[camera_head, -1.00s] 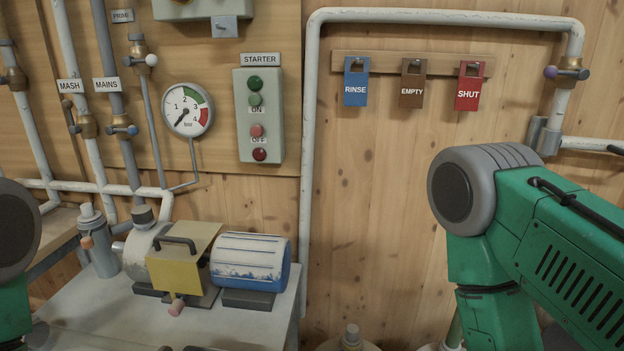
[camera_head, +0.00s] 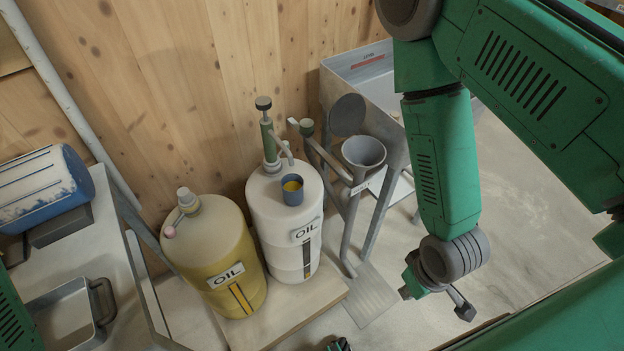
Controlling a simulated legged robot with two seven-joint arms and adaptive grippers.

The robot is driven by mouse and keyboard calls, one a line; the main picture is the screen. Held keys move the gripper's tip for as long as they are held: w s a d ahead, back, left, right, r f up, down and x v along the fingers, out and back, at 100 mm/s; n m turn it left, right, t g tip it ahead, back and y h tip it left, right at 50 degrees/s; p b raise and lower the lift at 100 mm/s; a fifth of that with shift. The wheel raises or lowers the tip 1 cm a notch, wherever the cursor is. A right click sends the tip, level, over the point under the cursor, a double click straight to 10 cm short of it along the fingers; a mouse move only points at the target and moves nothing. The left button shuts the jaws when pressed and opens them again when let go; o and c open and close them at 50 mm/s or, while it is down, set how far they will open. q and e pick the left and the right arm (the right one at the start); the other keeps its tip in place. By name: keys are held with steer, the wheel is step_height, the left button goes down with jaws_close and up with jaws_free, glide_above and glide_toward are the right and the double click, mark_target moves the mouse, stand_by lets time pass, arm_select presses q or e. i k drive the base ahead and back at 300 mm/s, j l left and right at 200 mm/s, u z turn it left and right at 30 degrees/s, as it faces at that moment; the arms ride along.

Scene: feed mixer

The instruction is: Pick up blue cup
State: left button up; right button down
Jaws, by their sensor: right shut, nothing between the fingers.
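The blue cup (camera_head: 293,190) stands upright on top of the white oil drum (camera_head: 273,222), near its front right side. Its inside looks yellow. My right gripper (camera_head: 437,294) hangs at the wrist end of my green right arm, right of the white drum and well apart from the cup. It is shut and empty; its fingertips are hard to make out.
A hand pump (camera_head: 268,135) rises from the white drum just behind the cup. A yellow oil drum (camera_head: 222,258) stands to the left. A grey funnel (camera_head: 363,152) on a stand is to the right. A metal pan (camera_head: 72,318) sits on the left bench. Open floor lies at the right.

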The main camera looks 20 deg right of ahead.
mark_target(291, 185)
steer(key=u, duration=2.7)
steer(key=k+z, duration=0.25)
steer(key=k, duration=0.2)
steer(key=z, duration=2.5)
